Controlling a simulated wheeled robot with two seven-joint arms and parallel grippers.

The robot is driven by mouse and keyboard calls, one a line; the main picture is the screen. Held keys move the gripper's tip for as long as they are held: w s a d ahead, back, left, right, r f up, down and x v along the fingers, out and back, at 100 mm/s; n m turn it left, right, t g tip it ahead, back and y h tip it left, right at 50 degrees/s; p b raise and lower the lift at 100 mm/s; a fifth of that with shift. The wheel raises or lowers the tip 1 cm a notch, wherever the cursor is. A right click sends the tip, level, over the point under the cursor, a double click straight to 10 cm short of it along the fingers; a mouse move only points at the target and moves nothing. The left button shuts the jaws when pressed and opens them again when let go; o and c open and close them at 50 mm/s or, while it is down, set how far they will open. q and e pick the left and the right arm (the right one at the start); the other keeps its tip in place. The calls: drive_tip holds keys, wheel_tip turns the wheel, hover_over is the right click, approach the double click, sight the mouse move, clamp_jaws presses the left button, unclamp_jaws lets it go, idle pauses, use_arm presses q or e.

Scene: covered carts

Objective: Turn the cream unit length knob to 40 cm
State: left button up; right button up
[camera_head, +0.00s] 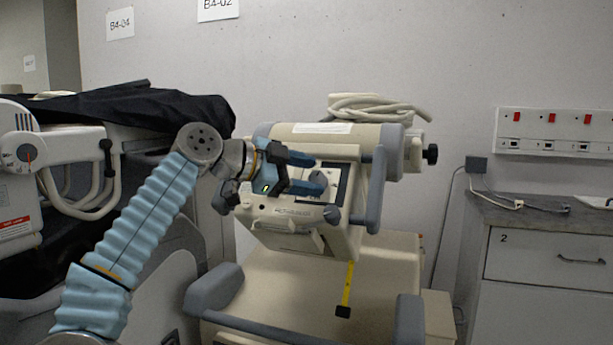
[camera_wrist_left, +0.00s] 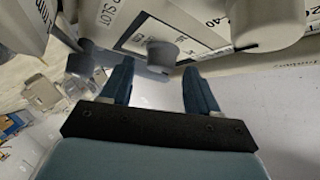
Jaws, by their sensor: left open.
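The cream unit (camera_head: 305,238) sits in the middle of the head view, its front panel tilted and partly hidden by my left gripper (camera_head: 318,174). That gripper is open, its blue fingers pointing right across the panel. In the left wrist view, a dark grey knob (camera_wrist_left: 162,53) stands on the panel just ahead of and between the two open fingertips (camera_wrist_left: 158,68), with no clear contact. A "40" marking (camera_wrist_left: 214,20) shows on the unit to the right. I cannot read where the knob points. A grey knob (camera_head: 332,213) shows at the panel's lower right corner in the head view.
A yellow tape (camera_head: 348,285) with a black end hangs below the unit. Grey handles (camera_head: 215,290) rise around its cart. A black-covered cart (camera_head: 150,108) stands at the left, and a drawer cabinet (camera_head: 545,258) at the right. A cream hose (camera_head: 375,108) lies on top.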

use_arm(q)
drive_tip(key=b+v, duration=0.1)
drive_tip(key=v, duration=1.2)
drive_tip(key=shift+a, duration=0.25)
use_arm(e)
drive_tip(key=shift+f, duration=0.65)
use_arm(q)
drive_tip(key=shift+s, duration=0.2)
